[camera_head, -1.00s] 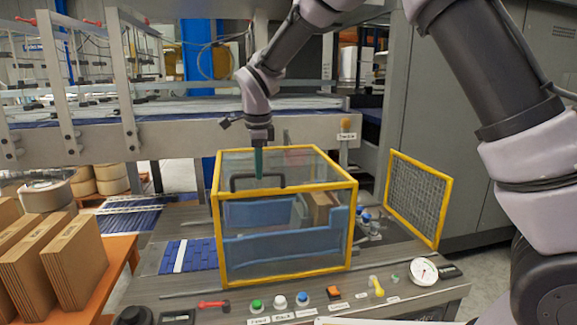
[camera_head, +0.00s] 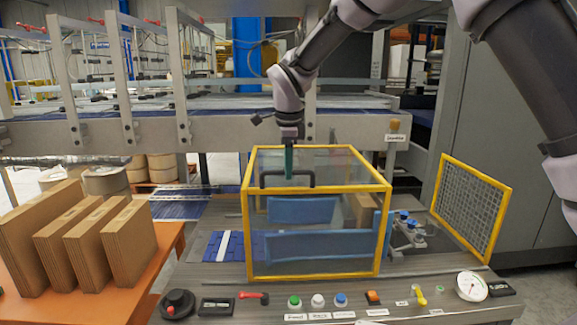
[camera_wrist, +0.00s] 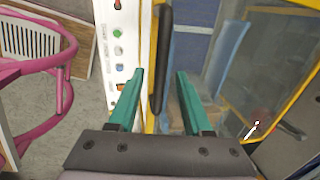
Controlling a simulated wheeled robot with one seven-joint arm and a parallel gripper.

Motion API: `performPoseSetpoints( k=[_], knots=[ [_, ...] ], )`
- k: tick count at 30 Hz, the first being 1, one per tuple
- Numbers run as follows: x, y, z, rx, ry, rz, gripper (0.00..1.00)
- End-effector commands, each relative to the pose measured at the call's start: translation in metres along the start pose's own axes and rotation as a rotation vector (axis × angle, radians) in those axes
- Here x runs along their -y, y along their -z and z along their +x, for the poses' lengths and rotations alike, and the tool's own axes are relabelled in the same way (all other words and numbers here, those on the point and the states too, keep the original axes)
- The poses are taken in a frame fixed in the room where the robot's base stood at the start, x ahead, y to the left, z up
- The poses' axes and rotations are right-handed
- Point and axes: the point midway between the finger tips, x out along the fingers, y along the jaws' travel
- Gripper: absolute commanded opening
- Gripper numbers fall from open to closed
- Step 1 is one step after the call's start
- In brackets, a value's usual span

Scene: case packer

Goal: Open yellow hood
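The yellow hood (camera_head: 315,188) is a box with a yellow frame and clear panels. It sits closed on the grey machine top. Its black handle (camera_head: 287,173) runs along the near top edge; in the wrist view the handle (camera_wrist: 162,60) stands upright between the lines of my fingers, just beyond their tips. My gripper (camera_head: 289,172) points down at the handle, and its two green fingers (camera_wrist: 160,85) are apart and empty. I cannot tell whether a finger touches the handle. Blue panels and a brown box show inside the hood.
A row of buttons (camera_head: 318,300) and a gauge (camera_head: 471,286) line the front edge. A yellow-framed mesh panel (camera_head: 470,207) stands open to the right. Brown cartons (camera_head: 92,240) stand on an orange table at left. A pink chair (camera_wrist: 62,65) shows in the wrist view.

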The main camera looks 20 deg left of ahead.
Motion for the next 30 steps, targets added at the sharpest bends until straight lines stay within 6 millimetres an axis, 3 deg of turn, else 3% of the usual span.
performPoseSetpoints(
  k=[8,21,30],
  knots=[
    [0.001,0.000,-0.007,0.001,0.002,-0.001,0.50],
    [0.001,0.000,-0.088,0.001,0.003,0.000,0.50],
    [0.000,0.000,-0.108,0.000,0.000,-0.001,0.50]
  ],
)
